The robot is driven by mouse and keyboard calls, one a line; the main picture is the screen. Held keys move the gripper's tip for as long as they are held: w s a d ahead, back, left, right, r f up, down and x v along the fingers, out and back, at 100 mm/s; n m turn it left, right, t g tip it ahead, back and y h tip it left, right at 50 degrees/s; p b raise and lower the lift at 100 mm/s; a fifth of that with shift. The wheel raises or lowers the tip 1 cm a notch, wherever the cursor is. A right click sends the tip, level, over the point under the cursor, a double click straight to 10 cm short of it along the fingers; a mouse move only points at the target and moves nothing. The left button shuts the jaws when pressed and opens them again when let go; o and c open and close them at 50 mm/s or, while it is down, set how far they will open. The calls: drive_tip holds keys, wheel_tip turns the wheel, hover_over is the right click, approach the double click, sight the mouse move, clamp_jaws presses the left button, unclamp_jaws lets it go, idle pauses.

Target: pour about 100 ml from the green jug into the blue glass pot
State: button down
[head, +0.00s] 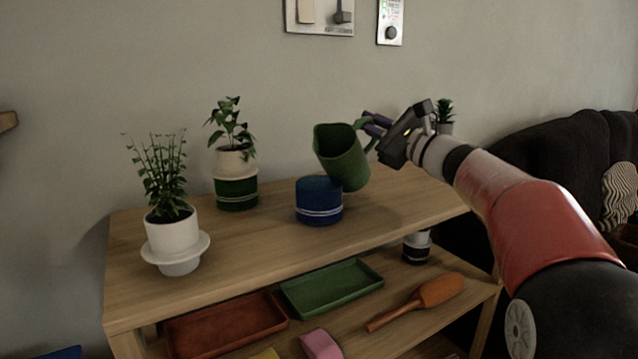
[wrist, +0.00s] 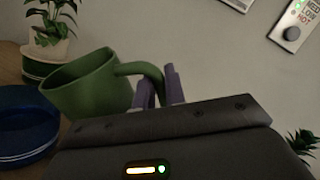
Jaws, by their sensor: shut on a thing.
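The green jug (head: 341,157) is in the air above the wooden shelf top, tilted to the left. My gripper (head: 372,132) is shut on its handle from the right. In the wrist view the jug (wrist: 92,86) shows with its handle between my gripper's purple fingers (wrist: 160,88). The blue glass pot (head: 319,201), with pale bands, stands upright on the shelf top, just below and left of the jug. The pot (wrist: 22,125) is at the left edge of the wrist view. I see no liquid stream, and the contents of jug and pot are hidden.
A white-potted plant (head: 171,232) stands at the left on the shelf top, and a plant in a cream and green pot (head: 236,188) behind the blue pot's left. A small plant (head: 444,128) is behind my gripper. Trays (head: 332,288) lie on the lower shelf.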

drive_tip(key=shift+r+p, duration=0.15)
drive_tip(key=shift+p, duration=0.2)
drive_tip(key=shift+w+d+m+p, duration=0.25)
drive_tip(key=shift+w+m+p, duration=0.2)
drive_tip(key=shift+m+p, duration=0.4)
drive_tip(key=p, duration=0.1)
drive_tip(key=w+m+h+p, duration=0.1)
drive_tip(key=shift+w+d+f+p, duration=0.2)
drive_tip(key=shift+d+p, duration=0.15)
drive_tip(key=shift+w+d+f+m+h+p, duration=0.35)
drive_tip(key=shift+w+m+p, duration=0.2)
drive_tip(key=shift+m+p, duration=0.45)
drive_tip(key=shift+w+d+f+m+g+h+p, duration=0.2)
drive_tip(key=shift+w+d+f+m+p, duration=0.1)
drive_tip(key=shift+w+f+m, duration=0.35)
drive_tip(key=shift+w+d+f+m+g+h+p, duration=0.15)
drive_tip(key=shift+w+d+f+m+p, duration=0.2)
drive_tip(key=shift+f+m, duration=0.45)
drive_tip(key=shift+w+d+f+m+g+h+p, duration=0.2)
drive_tip(key=shift+w+f+m+p, duration=0.1)
drive_tip(key=shift+w+f+m, duration=0.4)
drive_tip(key=shift+s+f, duration=0.1)
drive_tip(key=shift+a, duration=0.1)
